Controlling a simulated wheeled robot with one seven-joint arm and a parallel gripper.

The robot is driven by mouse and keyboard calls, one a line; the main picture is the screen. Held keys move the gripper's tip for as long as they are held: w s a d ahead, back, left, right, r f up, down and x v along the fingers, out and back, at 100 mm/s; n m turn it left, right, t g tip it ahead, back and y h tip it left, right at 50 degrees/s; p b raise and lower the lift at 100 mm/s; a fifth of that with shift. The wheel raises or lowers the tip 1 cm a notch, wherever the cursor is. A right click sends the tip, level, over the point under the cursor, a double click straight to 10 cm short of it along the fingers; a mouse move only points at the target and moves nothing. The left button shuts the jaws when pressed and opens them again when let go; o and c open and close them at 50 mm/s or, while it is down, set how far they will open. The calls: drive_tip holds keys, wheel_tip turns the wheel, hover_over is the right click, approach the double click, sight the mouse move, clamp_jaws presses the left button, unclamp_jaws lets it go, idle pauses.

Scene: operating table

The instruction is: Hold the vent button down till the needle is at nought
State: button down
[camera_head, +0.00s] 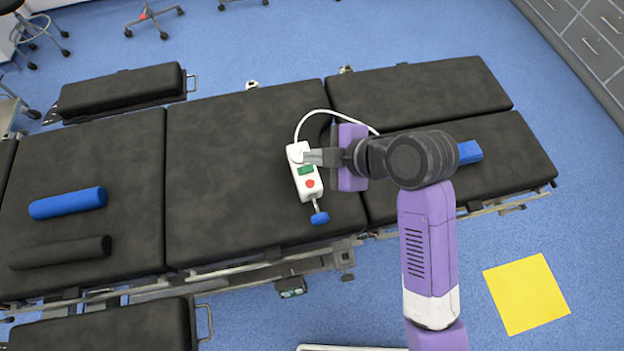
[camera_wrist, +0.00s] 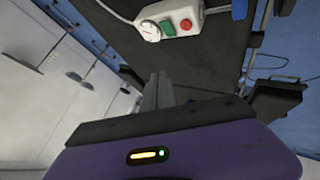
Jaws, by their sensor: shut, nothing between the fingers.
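A white box (camera_head: 298,182) with a round dial, a green button (camera_head: 305,170) and a red button (camera_head: 310,184) lies on the black table pad. The box also shows in the wrist view (camera_wrist: 208,17), with its dial (camera_wrist: 150,31), green button (camera_wrist: 167,28) and red button (camera_wrist: 186,25). The needle's reading is too small to make out. No label shows which button is the vent. My gripper (camera_head: 309,156) is shut and empty. In the head view its tips overlap the dial end of the box. In the wrist view the fingers (camera_wrist: 158,80) appear apart from the box.
A blue knob (camera_head: 320,218) sticks out from the box's near end, and a white tube (camera_head: 312,113) curves from its far end. A blue roll (camera_head: 68,203) and a black roll (camera_head: 60,253) lie at left. A blue block (camera_head: 470,152) lies right of my arm.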

sight(310, 183)
wheel_tip(310, 183, down, 9)
drive_tip(key=b, duration=0.7)
drive_tip(key=shift+r, duration=0.1)
idle(2.0)
drive_tip(key=shift+f, duration=0.45)
drive_tip(key=shift+f+b, duration=0.4)
drive_tip(key=shift+b, duration=0.1)
idle(2.3)
drive_tip(key=shift+r, duration=0.1)
idle(1.0)
drive_tip(key=shift+r+p, duration=0.7)
drive_tip(key=shift+r, duration=0.05)
